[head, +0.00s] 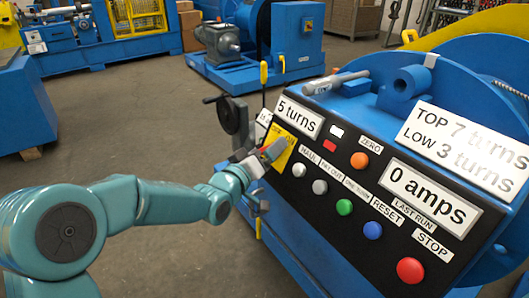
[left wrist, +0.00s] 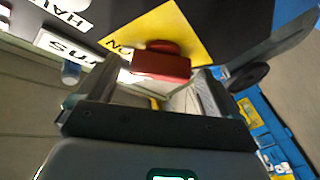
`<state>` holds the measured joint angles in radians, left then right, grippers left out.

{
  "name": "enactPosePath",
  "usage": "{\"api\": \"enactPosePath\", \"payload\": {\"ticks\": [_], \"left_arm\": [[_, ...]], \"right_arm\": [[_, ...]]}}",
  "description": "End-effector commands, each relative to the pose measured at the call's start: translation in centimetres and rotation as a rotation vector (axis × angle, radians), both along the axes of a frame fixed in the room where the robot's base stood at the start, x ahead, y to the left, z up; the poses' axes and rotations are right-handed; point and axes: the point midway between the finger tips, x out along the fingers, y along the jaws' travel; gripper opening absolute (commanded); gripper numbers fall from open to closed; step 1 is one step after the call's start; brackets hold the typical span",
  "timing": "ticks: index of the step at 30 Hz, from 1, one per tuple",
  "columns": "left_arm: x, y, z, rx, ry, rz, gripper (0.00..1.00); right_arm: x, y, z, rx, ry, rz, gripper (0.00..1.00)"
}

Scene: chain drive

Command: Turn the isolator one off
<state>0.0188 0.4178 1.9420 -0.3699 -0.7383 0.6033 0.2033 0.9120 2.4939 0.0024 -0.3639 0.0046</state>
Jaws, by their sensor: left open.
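The isolator is a red handle (left wrist: 160,65) on a yellow plate (left wrist: 180,32) marked "ON". In the head view the yellow plate (head: 283,141) is at the left end of the black control panel, partly hidden by my left gripper (head: 266,154). In the left wrist view my left gripper (left wrist: 155,85) is open, with one finger on each side of the red handle. I cannot tell whether the fingers touch it. My right gripper is not in view.
The panel (head: 325,205) carries several buttons, including a red STOP button (head: 410,270), and signs reading "5 turns" (head: 298,117) and "0 amps" (head: 430,196). A black handwheel (head: 228,115) stands just behind my gripper. Open floor (head: 140,140) lies to the left.

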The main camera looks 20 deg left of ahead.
Motion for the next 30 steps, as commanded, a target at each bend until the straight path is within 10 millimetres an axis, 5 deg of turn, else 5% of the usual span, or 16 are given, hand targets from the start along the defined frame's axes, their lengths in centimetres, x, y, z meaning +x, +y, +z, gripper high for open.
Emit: {"api": "enactPosePath", "payload": {"ticks": [3,8,30], "left_arm": [[0.0,0.0,0.0,0.0,0.0,0.0,0.88],[0.0,0.0,0.0,0.0,0.0,0.0,0.38],[-0.1,-0.3,0.8,-0.228,0.175,0.143,0.39]], "right_arm": [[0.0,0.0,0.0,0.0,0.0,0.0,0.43],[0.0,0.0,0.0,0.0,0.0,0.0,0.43],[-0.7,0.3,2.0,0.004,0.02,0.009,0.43]]}}
